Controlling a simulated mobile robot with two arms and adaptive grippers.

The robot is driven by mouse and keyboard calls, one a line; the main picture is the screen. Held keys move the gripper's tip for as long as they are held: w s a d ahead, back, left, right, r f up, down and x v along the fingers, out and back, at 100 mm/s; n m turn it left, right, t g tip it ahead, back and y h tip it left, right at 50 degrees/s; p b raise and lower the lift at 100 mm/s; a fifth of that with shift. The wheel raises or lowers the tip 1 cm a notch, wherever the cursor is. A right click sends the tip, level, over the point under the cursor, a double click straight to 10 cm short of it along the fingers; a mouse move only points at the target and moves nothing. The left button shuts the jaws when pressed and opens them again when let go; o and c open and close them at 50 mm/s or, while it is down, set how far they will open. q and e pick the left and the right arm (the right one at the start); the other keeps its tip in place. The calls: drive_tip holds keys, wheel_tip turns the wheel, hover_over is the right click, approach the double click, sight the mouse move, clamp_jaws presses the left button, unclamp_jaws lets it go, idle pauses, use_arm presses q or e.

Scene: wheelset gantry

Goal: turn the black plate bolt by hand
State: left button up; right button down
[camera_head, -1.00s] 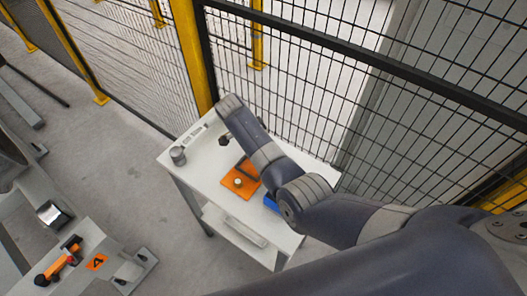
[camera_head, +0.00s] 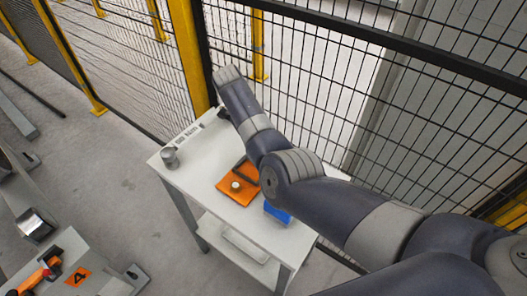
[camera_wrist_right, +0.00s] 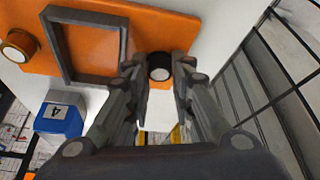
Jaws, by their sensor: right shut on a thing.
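The black plate bolt (camera_wrist_right: 159,68) is a round, dark-headed piece at the edge of the orange plate (camera_wrist_right: 150,28), beside a dark square frame (camera_wrist_right: 123,50). In the right wrist view, my right gripper (camera_wrist_right: 159,75) is shut on it, with one finger on each side of its head. In the head view the orange plate (camera_head: 226,194) lies on the white table (camera_head: 196,180). There my right arm hides the black bolt and most of the gripper. My left gripper is out of view.
A second bolt with a pale head (camera_wrist_right: 18,46) stands at the plate's other end. A blue box (camera_wrist_right: 58,122) labelled 4 sits near the plate. A grey cylinder (camera_head: 169,157) stands at the table's left corner. A mesh fence (camera_head: 310,90) rises close behind the table.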

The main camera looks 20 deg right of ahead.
drive_tip(key=shift+w+d+r, duration=0.15)
drive_tip(key=shift+w+r, duration=0.1)
drive_tip(key=shift+r, duration=0.1)
drive_tip(key=c, duration=1.7)
unclamp_jaws()
drive_tip(key=shift+o, duration=0.2)
drive_tip(key=shift+s, duration=0.15)
drive_tip(key=v, duration=1.2)
